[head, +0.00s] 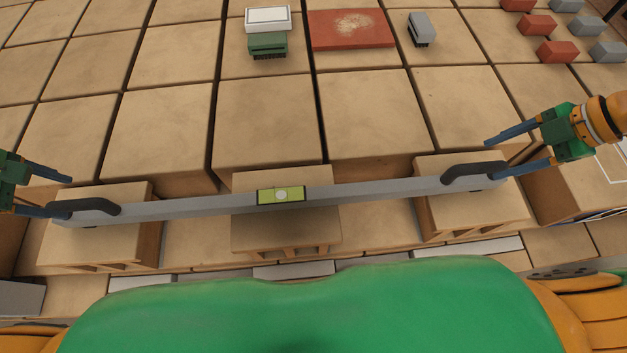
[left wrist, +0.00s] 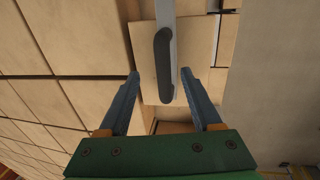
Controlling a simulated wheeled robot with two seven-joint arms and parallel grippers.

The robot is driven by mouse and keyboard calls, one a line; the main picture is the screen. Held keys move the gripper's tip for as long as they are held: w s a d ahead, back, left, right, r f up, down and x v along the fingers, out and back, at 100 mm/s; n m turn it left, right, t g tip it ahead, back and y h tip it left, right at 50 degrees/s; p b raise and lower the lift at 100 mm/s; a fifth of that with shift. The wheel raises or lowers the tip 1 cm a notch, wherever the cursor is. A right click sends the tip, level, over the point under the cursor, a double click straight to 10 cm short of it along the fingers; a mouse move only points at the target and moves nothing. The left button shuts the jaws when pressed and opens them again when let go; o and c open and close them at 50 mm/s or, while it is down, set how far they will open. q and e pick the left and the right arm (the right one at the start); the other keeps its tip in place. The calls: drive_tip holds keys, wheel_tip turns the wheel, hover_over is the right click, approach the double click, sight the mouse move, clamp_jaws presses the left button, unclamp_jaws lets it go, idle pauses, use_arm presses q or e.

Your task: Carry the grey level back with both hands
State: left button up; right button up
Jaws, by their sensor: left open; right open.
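The grey level (head: 360,192) is a long bar with a yellow-green vial in its middle and a dark handle at each end. It lies across several hollow bricks in the head view. My left gripper (head: 58,194) is open at the level's left end, by the left handle (head: 85,207). In the left wrist view that handle (left wrist: 163,65) and the bar's end lie between the spread fingers (left wrist: 162,88). My right gripper (head: 520,152) is open at the right end, with one finger close to the right handle (head: 472,173). Whether that finger touches it I cannot tell.
Hollow bricks (head: 102,240) stand beneath the level at left, middle and right. Large tan blocks (head: 265,125) fill the area behind it. Further back are a green brush-like block (head: 268,45), a red slab (head: 350,30), a grey block (head: 421,28) and several red and grey bricks (head: 557,50).

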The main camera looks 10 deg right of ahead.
sight(81, 202)
use_arm(q)
drive_tip(key=f, duration=0.3)
drive_tip(key=w+f, duration=0.1)
drive_tip(key=f, duration=0.2)
drive_tip(key=shift+w+f, duration=0.1)
drive_tip(key=shift+w, duration=0.05)
use_arm(e)
drive_tip(key=x, duration=0.6)
drive_tip(key=shift+w+a+f, duration=0.1)
drive_tip(key=shift+f, duration=0.05)
use_arm(q)
drive_tip(key=shift+f, duration=0.25)
use_arm(e)
drive_tip(key=shift+a+f, duration=0.1)
drive_tip(key=shift+f, duration=0.15)
use_arm(q)
drive_tip(key=shift+s+f, duration=0.1)
drive_tip(key=shift+s, duration=0.15)
use_arm(e)
drive_tip(key=shift+s, duration=0.3)
